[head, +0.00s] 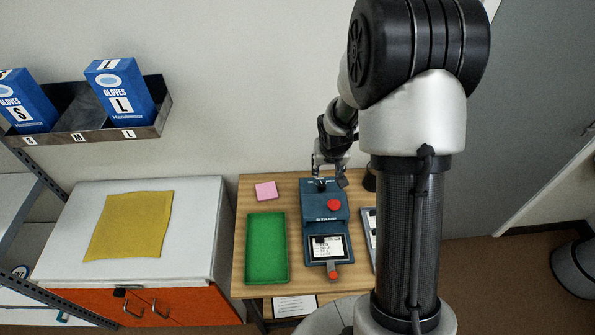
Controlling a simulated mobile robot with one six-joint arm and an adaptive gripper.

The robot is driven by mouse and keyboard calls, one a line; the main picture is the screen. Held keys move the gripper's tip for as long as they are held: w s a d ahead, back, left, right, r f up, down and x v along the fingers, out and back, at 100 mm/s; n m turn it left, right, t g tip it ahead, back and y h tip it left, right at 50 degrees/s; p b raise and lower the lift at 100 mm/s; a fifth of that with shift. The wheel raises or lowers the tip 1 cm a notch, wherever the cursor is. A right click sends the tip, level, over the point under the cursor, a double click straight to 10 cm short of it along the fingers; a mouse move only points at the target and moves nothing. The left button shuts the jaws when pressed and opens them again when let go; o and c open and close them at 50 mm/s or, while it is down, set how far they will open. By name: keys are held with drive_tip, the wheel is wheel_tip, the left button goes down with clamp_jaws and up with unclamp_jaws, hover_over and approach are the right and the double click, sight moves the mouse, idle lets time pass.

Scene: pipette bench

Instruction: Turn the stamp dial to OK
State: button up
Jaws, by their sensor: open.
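The stamp machine (325,222) is a blue box with "STAMP" lettering, standing on the wooden table. A red round button (334,205) is on its top, and a label card (327,247) lies at its front above a red-tipped lever (333,274). A small dark dial (320,185) shows at the back of its top, under my gripper; its setting is too small to read. My gripper (329,180) is open, fingers pointing down, over the back of the machine at the dial. I cannot tell whether the fingers touch the dial.
A green tray (267,281) stands left of the machine, with a pink note (266,190) behind it. A grey device (369,235) at the right is partly hidden by my arm. A white cabinet (190,240) with a yellow cloth (128,226) stands left. Glove boxes (120,92) sit on a wall shelf.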

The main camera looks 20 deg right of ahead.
sight(322, 184)
drive_tip(key=b+x, duration=0.5)
drive_tip(key=x, duration=1.3)
drive_tip(key=shift+r, duration=0.1)
clamp_jaws()
